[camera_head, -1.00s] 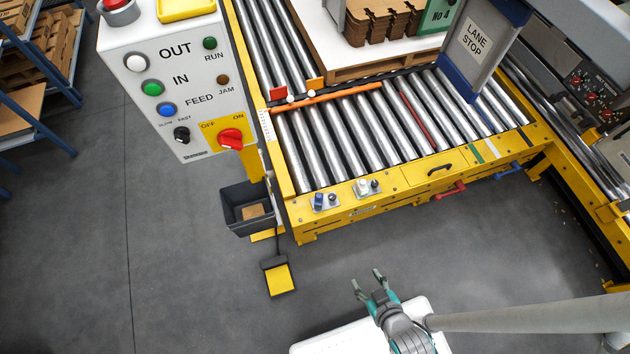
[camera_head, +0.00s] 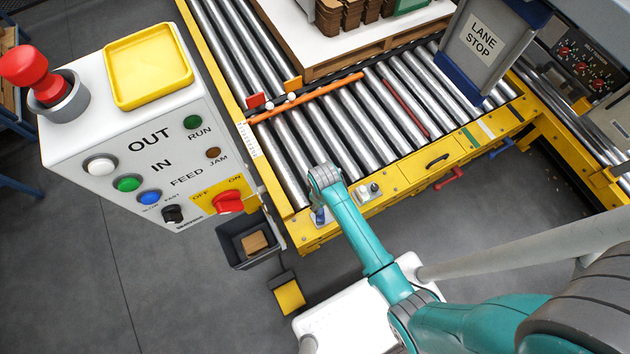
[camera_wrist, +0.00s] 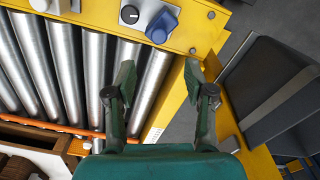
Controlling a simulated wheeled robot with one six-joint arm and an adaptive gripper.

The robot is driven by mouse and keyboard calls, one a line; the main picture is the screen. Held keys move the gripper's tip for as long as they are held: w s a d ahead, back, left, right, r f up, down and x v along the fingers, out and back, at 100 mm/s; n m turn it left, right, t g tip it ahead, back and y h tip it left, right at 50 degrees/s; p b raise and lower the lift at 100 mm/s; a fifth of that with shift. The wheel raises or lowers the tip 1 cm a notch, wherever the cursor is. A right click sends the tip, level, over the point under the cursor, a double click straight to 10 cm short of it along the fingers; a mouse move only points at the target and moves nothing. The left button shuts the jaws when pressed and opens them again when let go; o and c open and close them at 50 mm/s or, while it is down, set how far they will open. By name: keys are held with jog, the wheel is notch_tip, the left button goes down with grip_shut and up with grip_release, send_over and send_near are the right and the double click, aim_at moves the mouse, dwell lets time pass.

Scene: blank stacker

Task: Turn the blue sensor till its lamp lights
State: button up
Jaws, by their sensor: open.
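The blue sensor (camera_head: 319,216) sits on a small plate on the yellow front rail of the roller conveyor, partly covered by my arm. In the wrist view the blue sensor (camera_wrist: 160,27) is at the top, beyond my fingertips and apart from them. A dark round piece with a pale mark (camera_wrist: 130,14) sits beside it on the same plate; no lit lamp shows there. My gripper (camera_wrist: 159,72) is open and empty, its two fingers spread over the rollers and the rail. In the head view my fingers are hidden by my own wrist.
A similar white sensor (camera_head: 362,191) stands right of the blue one. The control box (camera_head: 150,150) with buttons and a red switch rises to the left. A dark bin (camera_head: 240,240) hangs by the conveyor corner. A LANE STOP panel (camera_head: 480,40) stands behind.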

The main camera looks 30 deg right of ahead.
aim_at(320, 215)
jog(key=f, duration=1)
jog(key=shift+w+f, duration=0.3)
jog(key=shift+w, duration=0.05)
grip_shut()
